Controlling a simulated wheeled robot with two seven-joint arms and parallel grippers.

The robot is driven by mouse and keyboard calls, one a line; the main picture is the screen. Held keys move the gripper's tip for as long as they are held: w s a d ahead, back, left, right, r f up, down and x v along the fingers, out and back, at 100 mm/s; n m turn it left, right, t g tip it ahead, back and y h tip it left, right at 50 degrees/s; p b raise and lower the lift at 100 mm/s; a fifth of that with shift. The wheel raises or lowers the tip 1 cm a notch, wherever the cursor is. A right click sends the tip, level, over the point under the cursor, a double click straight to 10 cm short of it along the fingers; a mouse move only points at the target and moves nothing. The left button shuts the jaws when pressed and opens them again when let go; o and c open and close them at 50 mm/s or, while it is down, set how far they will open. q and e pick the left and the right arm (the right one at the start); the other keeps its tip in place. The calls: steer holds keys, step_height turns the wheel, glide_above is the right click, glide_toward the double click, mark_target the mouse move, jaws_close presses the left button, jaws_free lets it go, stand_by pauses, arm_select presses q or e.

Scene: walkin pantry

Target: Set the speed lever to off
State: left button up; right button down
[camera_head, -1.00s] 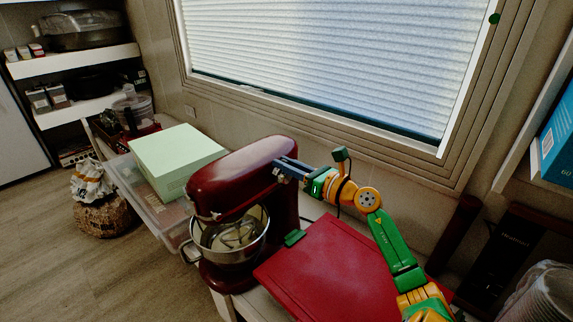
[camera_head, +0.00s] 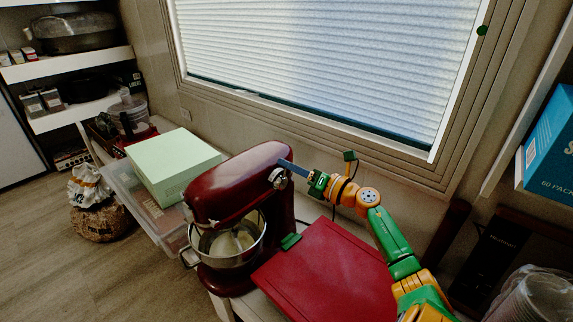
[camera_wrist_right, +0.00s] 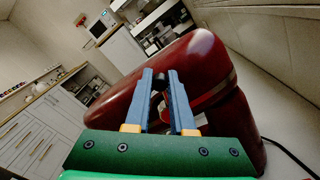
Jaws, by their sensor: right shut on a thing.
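A dark red stand mixer (camera_head: 235,180) stands on the counter with its steel bowl (camera_head: 228,245) under the head. It also shows in the right wrist view (camera_wrist_right: 205,65). My right gripper (camera_head: 282,166) is at the side of the mixer head, by a round silver knob (camera_head: 278,179). In the right wrist view its blue fingers (camera_wrist_right: 160,78) close around a small dark piece at the mixer's side, which looks like the speed lever. The fingers hide most of that lever, so its setting cannot be read. My left gripper is not in view.
A red board (camera_head: 325,270) lies right of the mixer, under my right arm. A pale green box (camera_head: 172,165) sits on a clear bin (camera_head: 140,200) to the left. The window wall (camera_head: 330,170) is close behind. A blue box (camera_head: 550,145) is on the right shelf.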

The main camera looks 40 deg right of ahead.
steer(key=shift+d+f+m, duration=0.2)
steer(key=shift+d+m, duration=0.35)
steer(key=shift+m, duration=0.65)
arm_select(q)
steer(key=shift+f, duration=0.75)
arm_select(e)
steer(key=shift+w+d+f+m, duration=0.1)
steer(key=shift+d+f+m, duration=0.25)
steer(key=shift+m, duration=0.55)
steer(key=c, duration=0.8)
jaws_free()
